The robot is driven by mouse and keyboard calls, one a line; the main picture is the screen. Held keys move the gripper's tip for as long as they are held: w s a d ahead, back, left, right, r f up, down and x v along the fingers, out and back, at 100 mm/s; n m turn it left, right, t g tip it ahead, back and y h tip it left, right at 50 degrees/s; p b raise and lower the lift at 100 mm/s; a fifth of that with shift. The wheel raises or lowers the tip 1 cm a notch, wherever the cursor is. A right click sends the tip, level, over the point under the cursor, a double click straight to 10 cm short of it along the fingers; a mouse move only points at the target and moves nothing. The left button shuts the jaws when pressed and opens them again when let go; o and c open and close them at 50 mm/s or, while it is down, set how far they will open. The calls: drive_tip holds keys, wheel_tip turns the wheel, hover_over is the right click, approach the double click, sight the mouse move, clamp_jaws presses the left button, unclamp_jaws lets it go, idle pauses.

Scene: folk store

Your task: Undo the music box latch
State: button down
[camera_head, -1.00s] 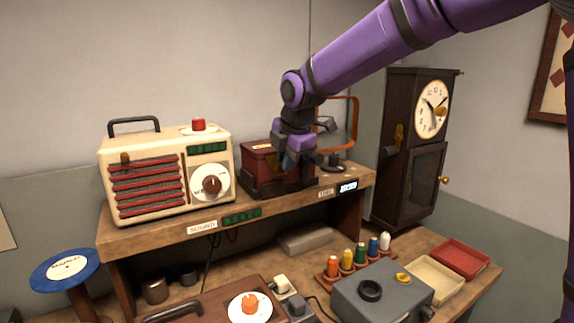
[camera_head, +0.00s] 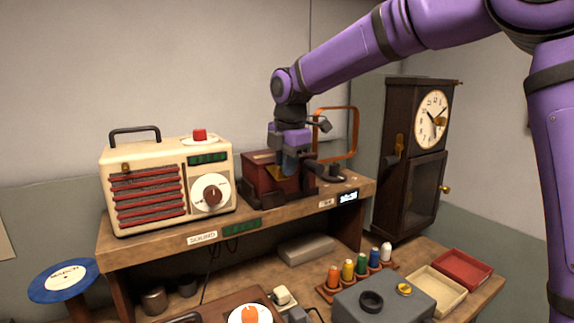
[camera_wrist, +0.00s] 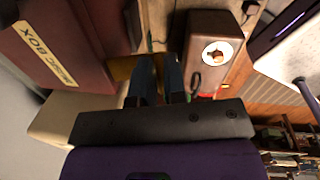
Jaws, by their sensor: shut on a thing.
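The music box (camera_head: 262,174) is a dark red box with a pale lid label, standing on the wooden shelf right of the radio. In the wrist view its red side (camera_wrist: 75,35) fills the left, with a "MUSIC BOX" label. My gripper (camera_head: 290,172) is at the front right of the box, with its fingers pointing down. In the wrist view, my gripper (camera_wrist: 160,62) has its blue-grey fingers close together beside a brass-yellow piece (camera_wrist: 122,68), which looks like the latch. The fingers are shut on it and hide part of it.
A cream radio (camera_head: 165,185) stands left of the box. An orange frame (camera_head: 353,134) stands close behind on the right, and a dark clock (camera_head: 412,160) farther right. The bench below holds thread spools (camera_head: 348,269), trays and a grey box (camera_head: 385,300).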

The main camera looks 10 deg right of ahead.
drive_tip(key=c, duration=1.2)
unclamp_jaws()
drive_tip(key=r, duration=0.3)
drive_tip(key=s+r, duration=0.1)
drive_tip(key=r, duration=0.6)
drive_tip(key=shift+s+d+r, duration=0.15)
drive_tip(key=shift+d+r, duration=0.1)
drive_tip(key=shift+r, duration=0.1)
drive_tip(key=s+d+f+m+t+h, duration=0.1)
drive_tip(key=s+d+m, duration=0.55)
drive_tip(key=s, duration=0.25)
drive_tip(key=s+d+m+t, duration=0.1)
drive_tip(key=s+d+m, duration=0.55)
drive_tip(key=s, duration=0.25)
drive_tip(key=s+d+f+m, duration=0.2)
drive_tip(key=s+f+m, duration=0.1)
drive_tip(key=s, duration=0.2)
drive_tip(key=s+d+f+m+t, duration=0.1)
drive_tip(key=s+d+f+m, duration=0.2)
drive_tip(key=s+m, duration=0.1)
drive_tip(key=s+d+f+m+t, duration=0.1)
drive_tip(key=s+d+f+m, duration=0.1)
drive_tip(key=s, duration=0.4)
drive_tip(key=shift+d+f+m, duration=0.4)
drive_tip(key=shift+d+m, duration=0.15)
drive_tip(key=shift+m, duration=0.65)
